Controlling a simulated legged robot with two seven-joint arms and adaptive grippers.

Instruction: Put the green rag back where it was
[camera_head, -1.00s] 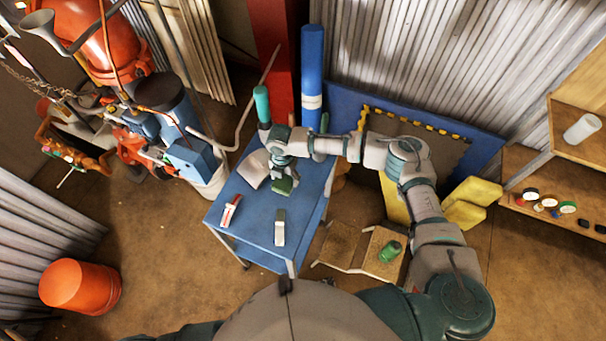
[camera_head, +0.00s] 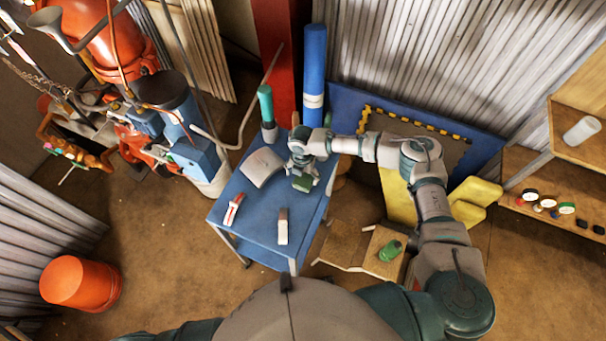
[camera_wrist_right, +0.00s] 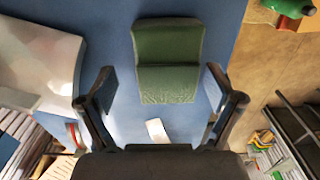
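The green rag (camera_wrist_right: 167,60) shows in the right wrist view as a folded piece, paler at its top edge. It lies over the blue tabletop (camera_wrist_right: 125,65), ahead of and between the spread fingers. My right gripper (camera_wrist_right: 162,90) is open, with a gap between the left finger and the rag; the right finger is close to its edge. In the head view my right gripper (camera_head: 306,163) is above the blue table (camera_head: 255,232), and the rag (camera_head: 302,184) shows just below it. I cannot tell if the rag touches the tabletop. My left gripper is not in view.
A grey-white block (camera_head: 262,166) lies left of my right gripper. A red-and-white item (camera_head: 233,210) and a pale item (camera_head: 283,226) lie nearer the table's front. A teal-topped bottle (camera_head: 266,105) stands at the back.

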